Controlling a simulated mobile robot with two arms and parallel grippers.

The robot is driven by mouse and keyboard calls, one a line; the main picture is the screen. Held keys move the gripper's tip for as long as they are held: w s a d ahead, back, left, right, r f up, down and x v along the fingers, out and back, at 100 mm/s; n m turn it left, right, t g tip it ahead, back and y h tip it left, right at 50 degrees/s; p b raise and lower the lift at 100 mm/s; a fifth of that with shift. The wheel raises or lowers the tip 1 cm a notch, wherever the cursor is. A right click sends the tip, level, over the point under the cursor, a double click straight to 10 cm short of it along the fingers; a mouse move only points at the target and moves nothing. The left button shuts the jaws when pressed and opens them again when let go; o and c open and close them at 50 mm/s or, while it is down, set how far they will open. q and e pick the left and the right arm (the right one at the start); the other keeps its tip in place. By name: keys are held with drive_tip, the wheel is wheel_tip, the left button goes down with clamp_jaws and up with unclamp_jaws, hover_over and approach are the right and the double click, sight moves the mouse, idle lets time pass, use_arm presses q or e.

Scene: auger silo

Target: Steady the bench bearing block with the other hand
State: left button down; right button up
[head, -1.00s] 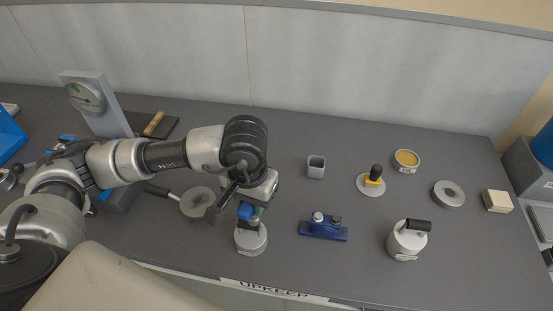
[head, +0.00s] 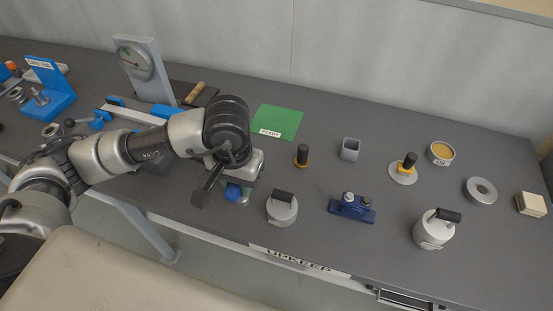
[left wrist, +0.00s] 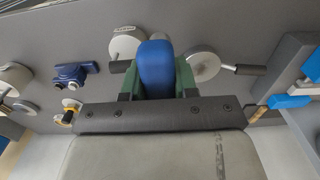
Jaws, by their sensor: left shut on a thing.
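A dark blue block with two pale round knobs (head: 352,206), which looks like the bench bearing block, stands on the grey bench right of my left gripper. It also shows in the left wrist view (left wrist: 75,73). My left gripper (head: 229,190) is over the bench's front part. It is shut on a blue-handled thing (left wrist: 157,68) with a grey end, gripped between green fingers. In the head view only its blue part (head: 234,193) and a bit of grey show. A grey round weight with a black handle (head: 282,207) stands just right of it. My right gripper is not in view.
A second handled canister (head: 432,230), a grey ring (head: 480,191), a yellow-topped tin (head: 440,152) and a grey cup (head: 350,149) stand to the right. A green mat (head: 277,122) lies behind. A gauge stand (head: 145,68) is at the left. Bench around the blue block is clear.

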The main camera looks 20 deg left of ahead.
use_arm(q)
drive_tip(key=w+d+n, duration=0.3)
drive_tip(key=w+d, duration=0.3)
drive_tip(key=d, duration=0.5)
drive_tip(key=w+d+n, duration=0.2)
drive_tip(key=w+d, duration=0.4)
drive_tip(key=d, duration=0.6)
drive_tip(key=shift+n, duration=0.4)
